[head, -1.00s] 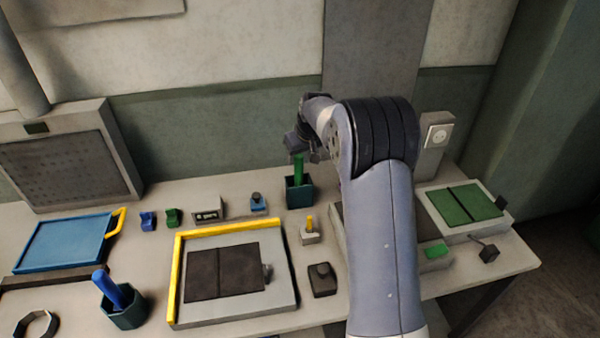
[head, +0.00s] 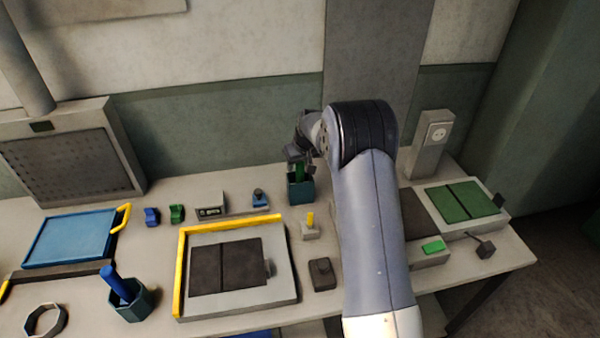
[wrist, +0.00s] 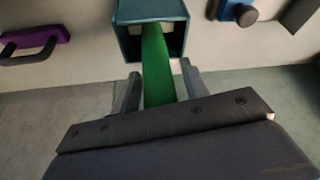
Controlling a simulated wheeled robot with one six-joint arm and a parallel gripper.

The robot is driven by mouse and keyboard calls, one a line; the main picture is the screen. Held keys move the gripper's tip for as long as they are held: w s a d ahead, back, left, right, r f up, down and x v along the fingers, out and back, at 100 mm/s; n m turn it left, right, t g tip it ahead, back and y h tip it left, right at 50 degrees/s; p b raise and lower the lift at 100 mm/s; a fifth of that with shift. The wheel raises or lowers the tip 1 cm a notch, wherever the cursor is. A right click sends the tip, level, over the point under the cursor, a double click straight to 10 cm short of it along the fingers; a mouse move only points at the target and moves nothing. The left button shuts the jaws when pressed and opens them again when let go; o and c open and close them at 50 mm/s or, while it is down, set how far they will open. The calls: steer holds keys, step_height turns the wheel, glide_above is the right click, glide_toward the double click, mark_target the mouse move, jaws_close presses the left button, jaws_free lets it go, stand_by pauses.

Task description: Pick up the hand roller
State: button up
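A green handle (head: 299,171) stands upright in a teal square box (head: 301,190) at the back of the bench. I take it for the hand roller, but its lower part is hidden in the box. In the wrist view the green handle (wrist: 156,65) comes out of the teal box (wrist: 122,38) and passes between my fingers. My gripper (head: 298,158) is over the box from above, and it also shows in the wrist view (wrist: 160,85). Its fingers stand on both sides of the handle, with a narrow gap at the right one, so it looks open.
A blue block with a knob (head: 259,199) sits left of the box. In the wrist view a purple piece with a dark handle (wrist: 35,42) lies on the other side. A yellow-edged press board (head: 240,310) and a blue handle in a pot (head: 130,304) are nearer.

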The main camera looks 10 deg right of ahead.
steer(key=c, duration=0.8)
steer(key=shift+r, duration=0.15)
steer(key=shift+c, duration=0.2)
step_height(320, 180, up, 18)
steer(key=b, duration=0.2)
steer(key=shift+s, duration=0.1)
